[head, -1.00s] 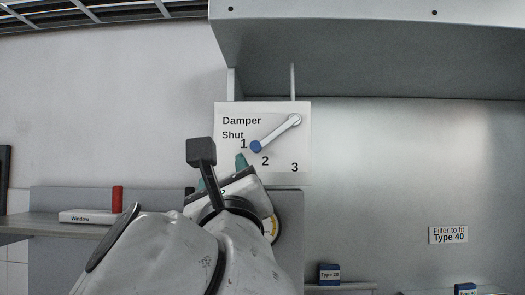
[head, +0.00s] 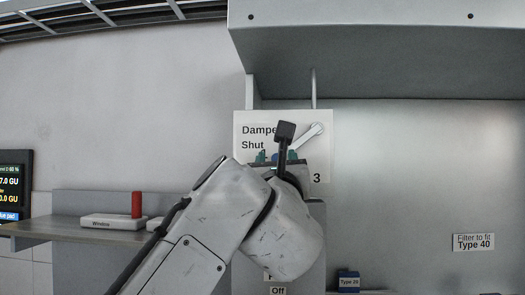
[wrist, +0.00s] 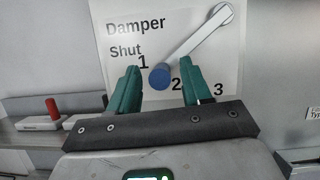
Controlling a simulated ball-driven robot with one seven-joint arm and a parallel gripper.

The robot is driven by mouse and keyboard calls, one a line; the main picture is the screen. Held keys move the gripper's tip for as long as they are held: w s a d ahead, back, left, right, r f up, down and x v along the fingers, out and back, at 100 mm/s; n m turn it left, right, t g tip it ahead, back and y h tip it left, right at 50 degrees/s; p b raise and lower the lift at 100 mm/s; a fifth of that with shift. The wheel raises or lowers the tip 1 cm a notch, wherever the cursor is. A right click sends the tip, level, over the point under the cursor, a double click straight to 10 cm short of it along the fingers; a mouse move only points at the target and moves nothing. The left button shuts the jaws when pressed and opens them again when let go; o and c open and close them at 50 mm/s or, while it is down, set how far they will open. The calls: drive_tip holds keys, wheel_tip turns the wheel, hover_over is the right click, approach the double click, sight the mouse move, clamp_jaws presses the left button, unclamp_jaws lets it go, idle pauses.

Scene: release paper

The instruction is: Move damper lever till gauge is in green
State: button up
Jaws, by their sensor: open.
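The damper lever (wrist: 199,36) is a silver arm with a blue knob (wrist: 160,76) at its lower left end, on a white panel (wrist: 114,47) marked Shut, 1, 2, 3. In the wrist view the knob lies between marks 1 and 2. My gripper (wrist: 159,84) is open, its green fingers on either side of the knob in the picture; I cannot tell whether they touch it. In the head view the lever (head: 312,134) shows its upper end, and my gripper (head: 276,156) and arm cover much of the panel. The gauge is hidden behind my arm.
A shelf at left holds a white Window box (head: 113,222) and a red cylinder (head: 137,205). A grey hood (head: 370,50) overhangs above. A Type 40 label (head: 473,242) is on the right wall, and a blue Type 20 box (head: 348,281) stands below.

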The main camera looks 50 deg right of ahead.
drive_tip(key=shift+w+d+r, duration=0.25)
drive_tip(key=shift+w+d, duration=0.15)
drive_tip(key=shift+d, duration=0.1)
drive_tip(key=shift+c, duration=0.4)
clamp_jaws()
